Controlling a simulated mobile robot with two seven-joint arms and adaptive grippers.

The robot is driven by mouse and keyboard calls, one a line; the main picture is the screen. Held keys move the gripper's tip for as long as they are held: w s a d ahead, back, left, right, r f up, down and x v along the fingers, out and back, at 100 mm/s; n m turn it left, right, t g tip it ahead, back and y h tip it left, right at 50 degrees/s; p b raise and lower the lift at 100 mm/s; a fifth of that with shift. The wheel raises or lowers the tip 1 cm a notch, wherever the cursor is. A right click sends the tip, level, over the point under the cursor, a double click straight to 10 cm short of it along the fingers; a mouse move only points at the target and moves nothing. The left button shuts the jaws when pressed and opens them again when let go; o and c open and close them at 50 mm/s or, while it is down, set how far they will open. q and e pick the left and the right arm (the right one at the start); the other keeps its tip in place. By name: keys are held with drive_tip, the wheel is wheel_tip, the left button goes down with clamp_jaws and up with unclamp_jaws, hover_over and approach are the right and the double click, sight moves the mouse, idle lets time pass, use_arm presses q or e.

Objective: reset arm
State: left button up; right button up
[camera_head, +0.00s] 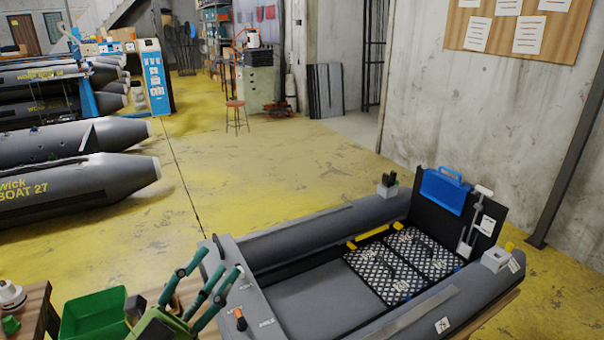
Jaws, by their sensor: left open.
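My left gripper (142,314) shows only in small dark parts at the bottom left, between the green bin and the green-handled tools. It is open, and I see nothing held in it. Most of it is hidden or cut off by the lower edge. My right gripper is not in view. The grey inflatable boat (310,290) lies at the front right, with black mesh panels (405,262) on its floor.
A green bin (95,314) and several green-handled tools (203,292) stand close at the lower left. A blue case (444,190) sits at the boat's far end. More grey boats (75,185) are on the left. The yellow floor (250,175) between is clear.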

use_arm(q)
drive_tip(key=w+a+f+n+y, duration=0.2)
drive_tip(key=a+f+n+y, duration=0.55)
drive_tip(key=n+y, duration=0.3)
drive_tip(key=s+a+f+n+g+y, duration=0.2)
drive_tip(key=f+g, duration=0.1)
drive_tip(key=f, duration=0.3)
drive_tip(key=s+a+f+n+g+y, duration=0.1)
drive_tip(key=s+f+n+g+y, duration=0.15)
drive_tip(key=f, duration=0.25)
drive_tip(key=s+d+f+g+h, duration=0.2)
drive_tip(key=s+f+g, duration=0.3)
drive_tip(key=s+f, duration=0.25)
drive_tip(key=s+d+f+g+h, duration=0.1)
drive_tip(key=s+d+f+g, duration=0.2)
drive_tip(key=s+f+g, duration=0.45)
drive_tip(key=s+f+t+b, duration=0.1)
drive_tip(key=s+f+b, duration=0.15)
drive_tip(key=f, duration=1.15)
drive_tip(key=s+f+b, duration=0.2)
drive_tip(key=f+b, duration=0.2)
drive_tip(key=f, duration=1)
drive_tip(key=s+a+f+g+b, duration=0.1)
drive_tip(key=s+a+f+b, duration=0.2)
drive_tip(key=s+f, duration=1.2)
wheel_tip(320, 180, down, 4)
drive_tip(key=shift+r+b, duration=0.1)
drive_tip(key=shift+b, duration=0.45)
